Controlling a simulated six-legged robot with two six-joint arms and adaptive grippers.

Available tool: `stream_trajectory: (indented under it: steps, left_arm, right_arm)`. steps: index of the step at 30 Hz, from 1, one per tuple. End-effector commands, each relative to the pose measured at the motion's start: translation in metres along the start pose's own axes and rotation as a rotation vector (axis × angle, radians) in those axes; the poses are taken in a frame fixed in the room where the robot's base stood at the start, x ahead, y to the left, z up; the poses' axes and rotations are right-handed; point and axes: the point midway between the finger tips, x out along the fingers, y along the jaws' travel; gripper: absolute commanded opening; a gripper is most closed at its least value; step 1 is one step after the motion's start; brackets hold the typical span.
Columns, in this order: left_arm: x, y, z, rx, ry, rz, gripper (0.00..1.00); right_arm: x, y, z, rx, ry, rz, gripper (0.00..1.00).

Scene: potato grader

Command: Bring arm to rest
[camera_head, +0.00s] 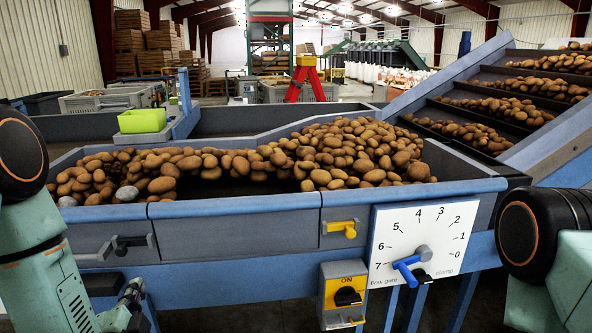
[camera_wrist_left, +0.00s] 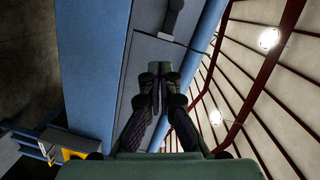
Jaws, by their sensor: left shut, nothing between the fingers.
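My left arm comes in from the left edge of the head view and hangs down, with its gripper (camera_head: 133,292) low at the lower left, in front of the blue grader frame. In the left wrist view the fingers of this gripper (camera_wrist_left: 157,88) are together, with nothing seen between them. The grader's blue panel and a dark handle (camera_wrist_left: 173,18) lie beyond the fingertips. My right arm shows only in part at the right edge of the head view; its gripper is outside the picture.
The grader bed's blue front edge (camera_head: 230,202) spans the view, with many potatoes (camera_head: 340,150) behind it. A white dial plate (camera_head: 425,243) with a blue lever and a yellow switch box (camera_head: 342,294) are on the front. A drawer handle (camera_head: 127,244) is above my left gripper.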

Motion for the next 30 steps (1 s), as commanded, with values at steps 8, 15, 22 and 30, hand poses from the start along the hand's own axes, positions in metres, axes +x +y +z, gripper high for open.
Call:
stream_trajectory:
  steps: [8,15,22,30]
  left_arm:
    - [-0.030,0.089,0.007,-0.520,-0.146,0.382,0.00]
    - [-0.117,0.190,0.022,-0.862,-0.508,0.749,0.00]
    - [-0.236,0.259,0.052,-0.933,-0.968,0.980,0.00]
    - [-0.298,0.287,0.074,-0.792,-1.084,1.086,0.00]
  right_arm:
    - [0.002,0.000,0.000,0.000,0.000,0.000,0.00]
    - [0.013,0.000,0.000,0.000,0.000,0.000,0.00]
    - [0.028,0.000,0.000,0.000,0.000,0.000,0.00]
    - [0.041,0.000,0.000,0.000,0.000,0.000,0.00]
